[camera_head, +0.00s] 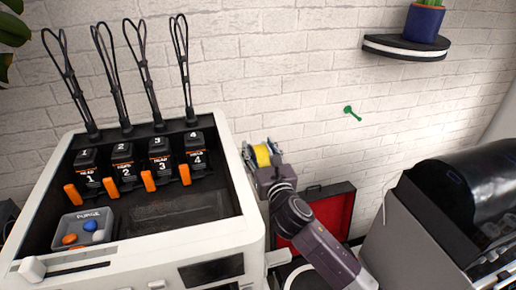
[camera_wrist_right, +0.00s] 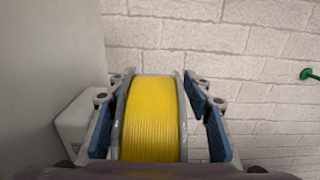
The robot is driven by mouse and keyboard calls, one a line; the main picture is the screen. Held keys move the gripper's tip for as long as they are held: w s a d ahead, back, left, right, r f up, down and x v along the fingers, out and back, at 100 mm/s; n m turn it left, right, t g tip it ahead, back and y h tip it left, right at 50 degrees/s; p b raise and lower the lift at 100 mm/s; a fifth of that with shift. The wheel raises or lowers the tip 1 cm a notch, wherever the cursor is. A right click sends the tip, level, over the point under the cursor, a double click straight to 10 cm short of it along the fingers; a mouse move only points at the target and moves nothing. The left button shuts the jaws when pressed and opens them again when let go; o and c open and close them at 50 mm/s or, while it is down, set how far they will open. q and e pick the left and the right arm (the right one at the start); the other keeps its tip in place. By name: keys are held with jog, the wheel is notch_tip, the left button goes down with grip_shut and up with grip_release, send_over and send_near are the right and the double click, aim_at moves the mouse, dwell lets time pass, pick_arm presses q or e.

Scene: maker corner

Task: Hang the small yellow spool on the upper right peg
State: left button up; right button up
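The small yellow spool (camera_head: 262,155) is between the fingers of my right gripper (camera_head: 262,160), just right of the white printer's side wall. A green peg (camera_head: 352,112) sticks out of the brick wall, to the right of and above the spool. This peg also shows at the right edge of the wrist view (camera_wrist_right: 308,74). My left gripper is not in view.
The white printer (camera_head: 240,190) with several black tool heads stands left of my right arm. An open red-lined case (camera_head: 335,215) lies below. A dark shelf (camera_head: 405,48) with a blue pot (camera_head: 423,23) is above right of the peg. A grey machine (camera_head: 420,235) stands at right.

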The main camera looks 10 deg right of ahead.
jog(key=shift+s+a+f, duration=0.1)
jog(key=shift+a+f, duration=0.15)
jog(key=shift+a, duration=0.1)
jog(key=shift+s+f, duration=0.1)
jog(key=shift+s, duration=0.2)
jog(key=s, duration=1.1)
jog(key=shift+d+r, duration=0.3)
jog(key=shift+d, duration=0.15)
jog(key=shift+s, duration=0.1)
